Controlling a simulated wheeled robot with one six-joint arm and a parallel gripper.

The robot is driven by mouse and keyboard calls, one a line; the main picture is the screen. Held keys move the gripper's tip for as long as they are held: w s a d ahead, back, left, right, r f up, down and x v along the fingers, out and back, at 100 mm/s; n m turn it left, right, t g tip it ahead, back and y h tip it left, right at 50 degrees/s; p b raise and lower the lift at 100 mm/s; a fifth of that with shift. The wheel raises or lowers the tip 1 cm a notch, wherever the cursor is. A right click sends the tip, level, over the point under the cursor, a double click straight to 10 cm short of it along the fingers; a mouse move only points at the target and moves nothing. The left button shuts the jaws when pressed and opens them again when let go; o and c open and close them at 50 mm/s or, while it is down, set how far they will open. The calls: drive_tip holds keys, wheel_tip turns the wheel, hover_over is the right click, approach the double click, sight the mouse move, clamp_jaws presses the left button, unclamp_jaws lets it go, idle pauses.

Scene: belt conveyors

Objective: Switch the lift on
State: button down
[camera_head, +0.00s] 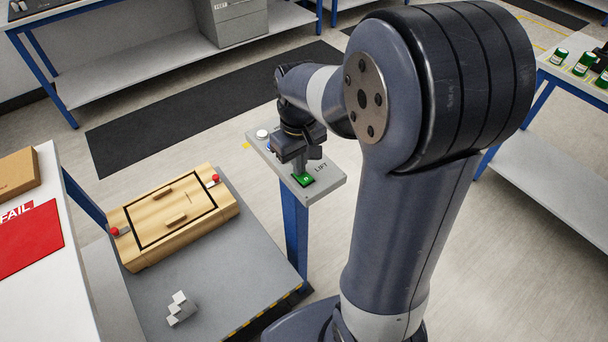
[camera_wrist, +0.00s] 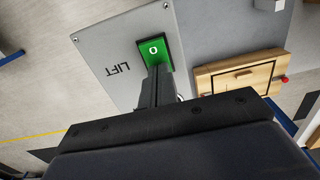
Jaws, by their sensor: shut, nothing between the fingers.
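The lift switch is a green rocker (camera_head: 304,180) on a grey panel (camera_head: 328,182) marked LIFT, on top of a blue post. In the wrist view the green rocker (camera_wrist: 154,48) shows a white 0 at its far end; its near part is hidden behind my fingers. My gripper (camera_head: 299,170) points down over the panel, shut and empty. In the wrist view my gripper's fingertips (camera_wrist: 159,70) overlap the near end of the rocker; I cannot tell whether they touch it. The lift platform (camera_head: 222,280) is grey with a striped edge.
A wooden case (camera_head: 196,222) with red knobs and a grey stepped block (camera_head: 180,309) stand on the platform. A white button (camera_head: 262,134) sits at the panel's far end. A white table (camera_head: 70,290) with a red FAIL sheet is at the left. Floor behind the panel is clear.

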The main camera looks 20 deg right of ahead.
drive_tip(key=shift+r, duration=0.1)
wheel_tip(320, 180, up, 7)
drive_tip(key=p, duration=0.6)
idle(0.4)
wheel_tip(320, 180, down, 7)
drive_tip(key=b, duration=0.6)
drive_tip(key=shift+r, duration=0.1)
